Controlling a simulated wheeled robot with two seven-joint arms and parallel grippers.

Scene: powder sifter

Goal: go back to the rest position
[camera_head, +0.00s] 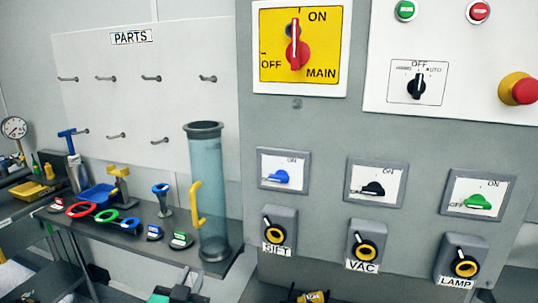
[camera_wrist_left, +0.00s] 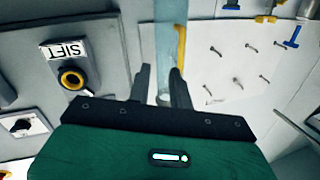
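My left gripper (camera_head: 186,275) shows at the bottom edge of the head view, in front of the parts shelf and below the clear tube. In the left wrist view its two dark fingers (camera_wrist_left: 160,72) stand apart with nothing held between them. The tube shows behind the fingers there, apart from them. My right gripper is not recognisable in either view.
A grey control panel (camera_head: 350,130) with switches and the SIFT, VAC and LAMP knobs fills the right. A tall clear tube (camera_head: 208,160) with a yellow handle stands on the shelf (camera_head: 128,238), beside coloured rings and a blue tray (camera_head: 97,194). A pegboard (camera_head: 130,60) is behind.

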